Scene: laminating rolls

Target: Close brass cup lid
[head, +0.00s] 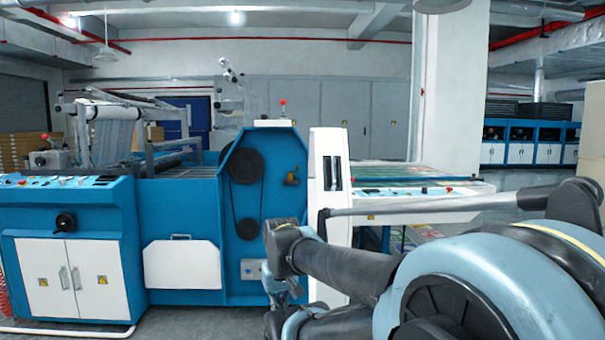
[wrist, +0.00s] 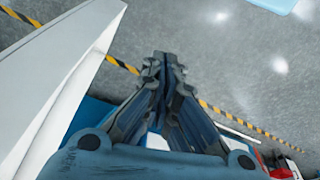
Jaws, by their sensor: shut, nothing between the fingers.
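A small brass-coloured fitting (head: 291,180), which looks like the brass cup, is on the upper right of the blue machine panel (head: 262,215), right of the black pulleys. It is too small to tell how its lid stands. My gripper (wrist: 163,62) is shut and empty in the wrist view, its two dark fingers together above the grey floor. In the head view my arm's end is low in front of the panel, below the brass fitting and apart from it. The brass fitting does not show clearly in the wrist view.
Two black pulleys with a belt (head: 246,166) are left of the fitting. A white upright post (head: 329,190) stands close on its right. A control console (head: 69,240) is at the left. Yellow-black tape (wrist: 122,64) crosses the open floor.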

